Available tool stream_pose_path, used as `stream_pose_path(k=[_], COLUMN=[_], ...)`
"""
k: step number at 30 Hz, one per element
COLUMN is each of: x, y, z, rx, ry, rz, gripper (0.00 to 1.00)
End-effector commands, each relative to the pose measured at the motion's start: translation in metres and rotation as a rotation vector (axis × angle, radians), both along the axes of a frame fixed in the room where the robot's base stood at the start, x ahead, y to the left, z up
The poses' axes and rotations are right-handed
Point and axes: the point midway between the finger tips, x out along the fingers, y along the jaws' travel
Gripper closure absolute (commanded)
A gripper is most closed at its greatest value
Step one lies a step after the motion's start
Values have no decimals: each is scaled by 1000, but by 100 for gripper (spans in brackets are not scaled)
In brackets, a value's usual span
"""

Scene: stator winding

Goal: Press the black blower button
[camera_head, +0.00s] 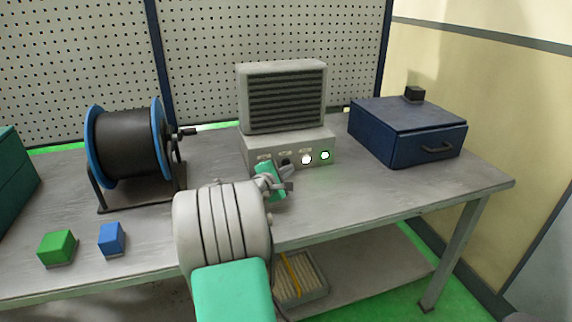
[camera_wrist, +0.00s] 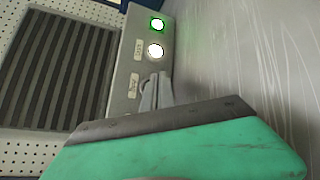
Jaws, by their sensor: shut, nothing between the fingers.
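The blower (camera_head: 283,97) is a grey slatted unit on a box base with a front panel (camera_head: 268,149) of labelled buttons. The black button (camera_head: 285,160) shows as a dark spot on this panel, left of a lit white button (camera_head: 306,159) and a green-ringed white one (camera_head: 325,155). My gripper (camera_head: 287,170) is just in front of the black button. In the wrist view its fingers (camera_wrist: 157,88) are together and empty, pointing at the panel beside the lower label. They hide the black button there. I cannot tell whether they touch it.
A cable reel (camera_head: 128,143) stands left of the blower. A green block (camera_head: 57,247) and a blue block (camera_head: 111,239) lie front left. The right bench top is clear.

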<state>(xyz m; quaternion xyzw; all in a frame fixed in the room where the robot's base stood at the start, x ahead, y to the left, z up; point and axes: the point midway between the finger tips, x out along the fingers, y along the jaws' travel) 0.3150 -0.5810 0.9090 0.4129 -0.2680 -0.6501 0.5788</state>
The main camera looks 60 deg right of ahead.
Motion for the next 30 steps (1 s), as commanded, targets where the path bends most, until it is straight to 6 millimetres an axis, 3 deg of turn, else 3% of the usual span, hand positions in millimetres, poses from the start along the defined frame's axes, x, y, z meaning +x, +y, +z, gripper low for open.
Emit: stream_pose_path(k=[30], x=[6], y=[-6], z=[0], rx=[0], ry=[0], rz=[0], gripper=[100])
